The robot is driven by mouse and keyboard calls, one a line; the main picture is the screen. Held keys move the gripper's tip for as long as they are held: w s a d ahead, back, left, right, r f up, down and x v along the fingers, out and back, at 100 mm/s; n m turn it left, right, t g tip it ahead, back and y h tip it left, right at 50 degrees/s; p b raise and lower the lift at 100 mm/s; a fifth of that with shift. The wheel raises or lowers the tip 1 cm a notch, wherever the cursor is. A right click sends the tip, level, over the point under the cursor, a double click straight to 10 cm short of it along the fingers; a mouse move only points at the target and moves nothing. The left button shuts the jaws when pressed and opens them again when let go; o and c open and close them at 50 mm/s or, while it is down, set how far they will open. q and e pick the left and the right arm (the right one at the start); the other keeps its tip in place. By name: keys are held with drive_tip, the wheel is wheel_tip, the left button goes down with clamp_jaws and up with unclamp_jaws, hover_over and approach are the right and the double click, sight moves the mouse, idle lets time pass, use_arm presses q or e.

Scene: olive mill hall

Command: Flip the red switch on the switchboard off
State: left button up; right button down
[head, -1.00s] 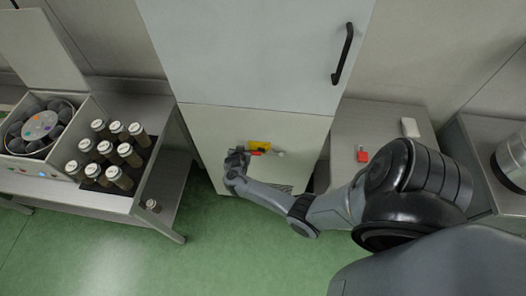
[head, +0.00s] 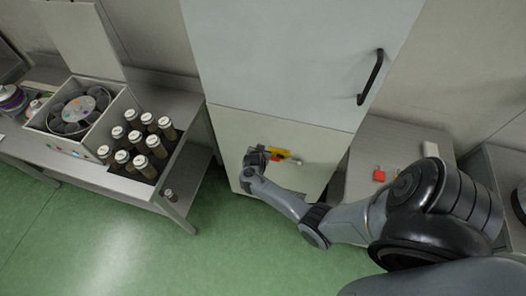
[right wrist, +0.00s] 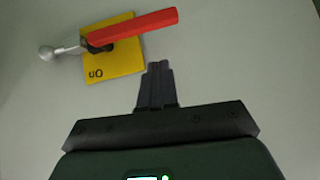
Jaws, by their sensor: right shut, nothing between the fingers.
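The red switch (right wrist: 135,27) is a red bar lying across a yellow plate (right wrist: 120,62) on the pale switchboard panel (right wrist: 235,75). A grey shaft with a round metal knob (right wrist: 47,53) sticks out at its left in the right wrist view. "On" reads upside down near the plate's lower left corner. In the head view the yellow plate (head: 283,150) is on the lower cabinet front, with the red bar partly hidden by my gripper. My right gripper (right wrist: 158,68) is shut and empty, its fingertips just below the red bar in the right wrist view; contact is not visible. My left gripper is out of view.
A tall cabinet door with a black handle (head: 371,77) is above the panel. A left bench holds several capped bottles (head: 139,143) and an open centrifuge-like box (head: 85,118). A small red object (head: 379,175) sits on the right bench. Green floor (head: 110,235) is clear in front.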

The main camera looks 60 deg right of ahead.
drive_tip(key=v, duration=0.9)
drive_tip(key=shift+w+a+p, duration=0.2)
drive_tip(key=shift+a+p, duration=0.1)
drive_tip(key=shift+p, duration=0.15)
drive_tip(key=s+d+r+n+p, duration=0.2)
drive_tip(key=s+p, duration=0.3)
drive_tip(key=s, duration=0.4)
drive_tip(key=s+a+r+n+y+p, duration=0.2)
drive_tip(key=a+r+n, duration=0.5)
drive_tip(key=a+r, duration=0.4)
drive_tip(key=s+a+r+n+y+p, duration=0.3)
drive_tip(key=s+a+r+n+y, duration=0.2)
drive_tip(key=a+r+n, duration=0.3)
drive_tip(key=shift+a+r+n+t+y, duration=0.3)
drive_tip(key=shift+a+r+y, duration=0.6)
drive_tip(key=shift+a+r, duration=1.75)
